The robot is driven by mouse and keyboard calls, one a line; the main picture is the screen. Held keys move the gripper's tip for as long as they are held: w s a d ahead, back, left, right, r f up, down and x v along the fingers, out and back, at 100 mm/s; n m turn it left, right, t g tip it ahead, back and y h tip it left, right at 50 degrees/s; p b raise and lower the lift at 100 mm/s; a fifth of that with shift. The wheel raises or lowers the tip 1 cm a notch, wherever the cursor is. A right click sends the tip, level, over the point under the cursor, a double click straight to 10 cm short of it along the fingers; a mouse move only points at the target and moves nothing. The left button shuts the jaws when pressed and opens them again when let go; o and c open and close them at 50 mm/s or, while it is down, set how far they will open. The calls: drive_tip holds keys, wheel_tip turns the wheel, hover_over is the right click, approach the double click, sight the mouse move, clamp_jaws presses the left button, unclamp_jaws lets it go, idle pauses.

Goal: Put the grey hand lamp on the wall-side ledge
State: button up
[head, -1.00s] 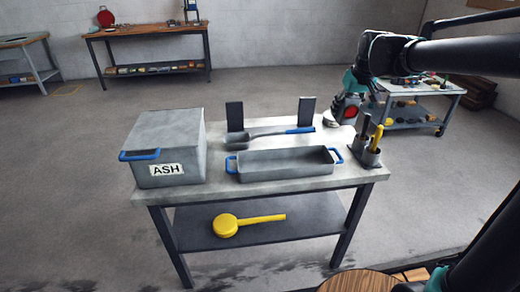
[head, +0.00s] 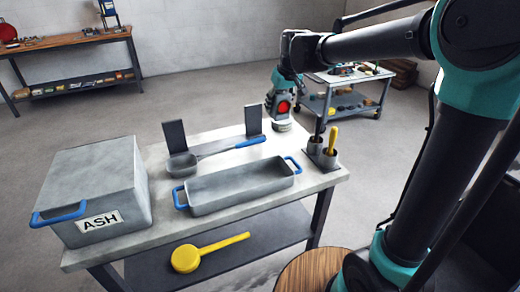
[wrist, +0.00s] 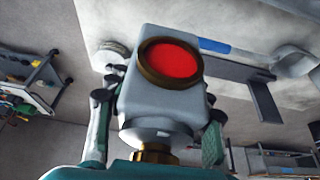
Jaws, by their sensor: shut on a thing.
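The grey hand lamp (wrist: 165,103) has a boxy grey body and a red round lens in a dark brass ring, also seen in the head view (head: 284,104). My gripper (wrist: 158,115) is shut on it, one finger on each side of the body. In the head view my gripper (head: 281,88) holds the lamp near the back right corner of the grey workbench. I cannot pick out the wall-side ledge in these views.
A trolley (head: 350,100) stands behind.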

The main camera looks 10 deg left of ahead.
wheel_tip(320, 180, down, 18)
drive_tip(key=shift+s+d+f, duration=0.1)
idle(0.5)
drive_tip(key=shift+f, duration=0.1)
drive_tip(key=o, duration=1.7)
drive_tip(key=shift+c, duration=0.2)
